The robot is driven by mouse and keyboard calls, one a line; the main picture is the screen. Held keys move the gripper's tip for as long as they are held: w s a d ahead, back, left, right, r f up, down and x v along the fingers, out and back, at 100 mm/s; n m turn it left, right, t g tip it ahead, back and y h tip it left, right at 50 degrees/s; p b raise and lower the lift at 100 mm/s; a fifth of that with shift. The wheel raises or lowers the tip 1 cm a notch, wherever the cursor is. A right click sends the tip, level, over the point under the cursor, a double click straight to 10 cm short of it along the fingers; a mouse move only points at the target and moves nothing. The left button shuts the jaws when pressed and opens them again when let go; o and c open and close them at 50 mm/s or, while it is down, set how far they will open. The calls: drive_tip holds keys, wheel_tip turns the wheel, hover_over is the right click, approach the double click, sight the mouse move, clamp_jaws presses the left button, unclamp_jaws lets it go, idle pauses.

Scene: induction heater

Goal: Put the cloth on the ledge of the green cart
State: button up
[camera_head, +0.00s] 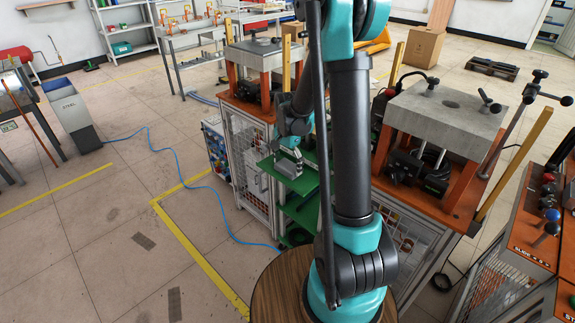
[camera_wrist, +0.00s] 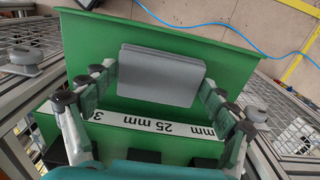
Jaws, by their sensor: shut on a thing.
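The grey cloth (camera_wrist: 160,72) is a folded, block-like piece in the wrist view. In the head view the cloth (camera_head: 289,167) shows as a small grey patch. My gripper (camera_wrist: 161,84) has a finger at each side of the cloth and is shut on it. In the head view my gripper (camera_head: 290,146) points down over the green cart (camera_head: 297,210). The cart's green top (camera_wrist: 226,60) lies below and around the cloth in the wrist view. I cannot tell whether the cloth touches it. A white strip marked "25 mm" (camera_wrist: 150,122) runs along a lower green ledge.
Mesh-sided machine stands with orange tops flank the cart, at left (camera_head: 247,160) and right (camera_head: 440,170). A blue cable (camera_head: 160,150) lies on the floor. A round wooden top (camera_head: 272,290) is below my arm. Floor to the left is mostly clear.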

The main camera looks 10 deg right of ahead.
sight(288, 167)
drive_tip(key=shift+f, duration=0.1)
drive_tip(key=o, duration=1.1)
drive_tip(key=shift+c, duration=0.2)
wheel_tip(288, 167, up, 12)
drive_tip(key=s+d+f+n+t, duration=0.1)
drive_tip(key=s+f+n, duration=0.1)
drive_tip(key=s, duration=0.5)
drive_tip(key=s+d+f+n+t, duration=0.1)
drive_tip(key=s+d+f+n, duration=0.1)
drive_tip(key=s+n, duration=0.3)
drive_tip(key=s+d+f+n+t, duration=0.1)
drive_tip(key=s+f+n+t, duration=0.1)
drive_tip(key=s, duration=0.7)
drive_tip(key=shift+s+d+f+n, duration=0.15)
drive_tip(key=shift+s+f+n, duration=0.2)
drive_tip(key=shift+f+n, duration=0.4)
drive_tip(key=shift+r, duration=0.15)
